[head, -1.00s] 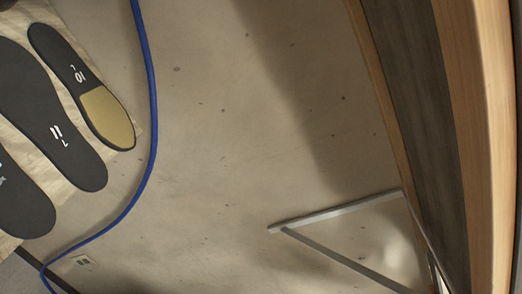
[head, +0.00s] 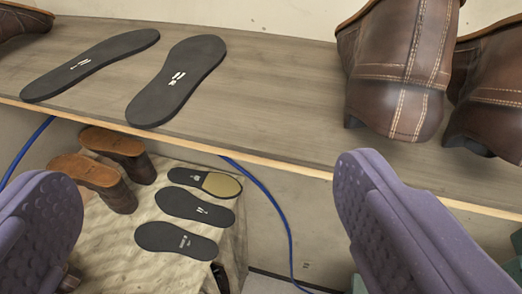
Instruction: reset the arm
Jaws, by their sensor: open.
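My gripper (head: 208,222) shows at the bottom of the head view as two purple, studded fingers, one at the left edge and one right of the middle. They are wide apart with nothing between them. The fingers are in front of and below the edge of a wooden shelf (head: 285,95). What lies behind each finger is hidden.
Two dark insoles (head: 92,64) (head: 177,80) lie on the shelf, with brown boots (head: 400,65) (head: 490,90) at its right. Below, several insoles (head: 176,240) and brown shoes (head: 98,178) rest on a beige cloth (head: 120,225). A blue cable (head: 275,205) hangs beside it.

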